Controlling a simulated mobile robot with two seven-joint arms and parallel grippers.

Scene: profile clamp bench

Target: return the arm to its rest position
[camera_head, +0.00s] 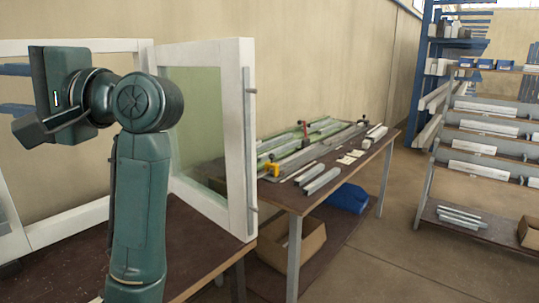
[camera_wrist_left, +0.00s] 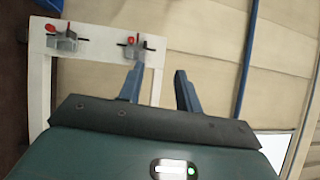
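My left arm (camera_head: 140,205) rises from the bottom left of the head view, bent at the top, with its wrist turned to the left. My right gripper is in neither view.
White window frames (camera_head: 243,130) stand on a brown table (camera_head: 205,262) close beside the arm. A bench (camera_head: 345,185) with clamps and metal profiles is beyond. Shelves (camera_head: 480,175) stand at right. In the left wrist view, red-handled clamps (camera_wrist_left: 64,42) sit on a white frame (camera_wrist_left: 38,75).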

